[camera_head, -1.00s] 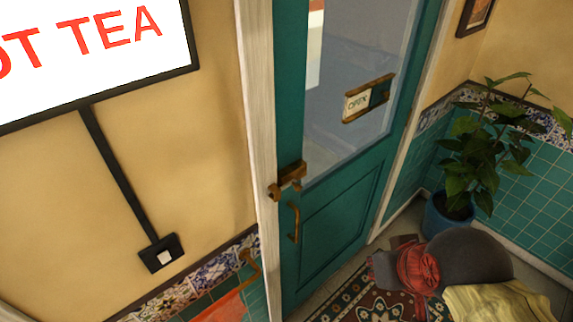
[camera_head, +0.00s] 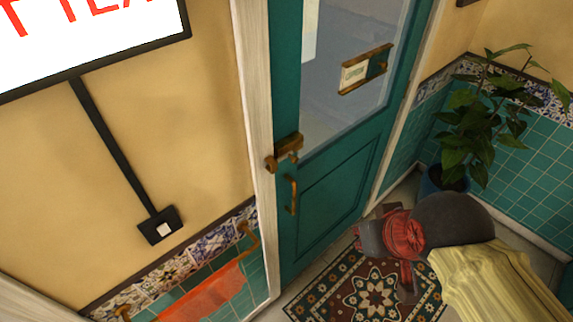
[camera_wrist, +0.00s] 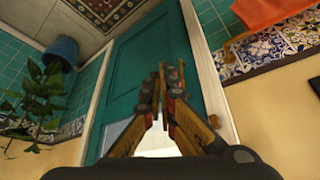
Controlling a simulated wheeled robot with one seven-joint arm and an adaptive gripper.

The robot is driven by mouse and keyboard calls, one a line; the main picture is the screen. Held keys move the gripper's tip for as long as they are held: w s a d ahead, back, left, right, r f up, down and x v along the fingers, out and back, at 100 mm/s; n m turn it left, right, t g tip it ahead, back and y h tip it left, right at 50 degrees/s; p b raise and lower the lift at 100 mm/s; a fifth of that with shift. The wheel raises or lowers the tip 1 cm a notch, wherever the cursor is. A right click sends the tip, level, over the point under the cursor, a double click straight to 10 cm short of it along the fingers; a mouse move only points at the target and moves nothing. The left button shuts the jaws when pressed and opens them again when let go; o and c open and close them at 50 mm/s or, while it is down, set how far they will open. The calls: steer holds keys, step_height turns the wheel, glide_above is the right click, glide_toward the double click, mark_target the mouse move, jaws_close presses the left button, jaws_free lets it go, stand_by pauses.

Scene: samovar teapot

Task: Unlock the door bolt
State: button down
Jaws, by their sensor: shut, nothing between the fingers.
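The brass door bolt (camera_head: 286,149) is on the left edge of the teal door (camera_head: 330,205) in the head view. Its left end reaches the white door frame (camera_head: 255,120); whether it is drawn back I cannot tell. A brass handle (camera_head: 291,195) is just below it. In the wrist view my gripper (camera_wrist: 163,72) is shut and empty, with its fingertips in front of the teal door (camera_wrist: 135,60). A thin brass-coloured piece shows beside the fingertips, too small to identify. In the head view my arm is at the lower right, apart from the bolt.
An OPEN sign (camera_head: 366,70) hangs on the door glass. A potted plant (camera_head: 490,115) stands in the right corner. A patterned rug (camera_head: 345,285) lies before the door. A brass rail (camera_head: 248,238) with an orange towel (camera_head: 205,295) is on the left wall.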

steer(key=w+a+f+n+h+p, duration=0.1)
steer(key=w+a+f+n+h, duration=0.1)
steer(key=a+f+n+h, duration=0.5)
steer(key=w+a+f+n+h, duration=0.1)
steer(key=w+a+f+n, duration=0.1)
steer(key=a+f+n, duration=0.7)
steer(key=w+a+r+n+t+h, duration=0.1)
steer(key=w+a+r+n+t, duration=0.2)
steer(key=r, duration=0.4)
steer(key=w+a+r+n+t+h, duration=0.2)
steer(key=w+a+r+n+t, duration=0.1)
steer(key=w+r+n, duration=0.3)
steer(key=shift+a+r+n, duration=0.35)
steer(key=shift+r+n, duration=0.15)
steer(key=shift+n, duration=0.4)
steer(key=shift+w, duration=0.1)
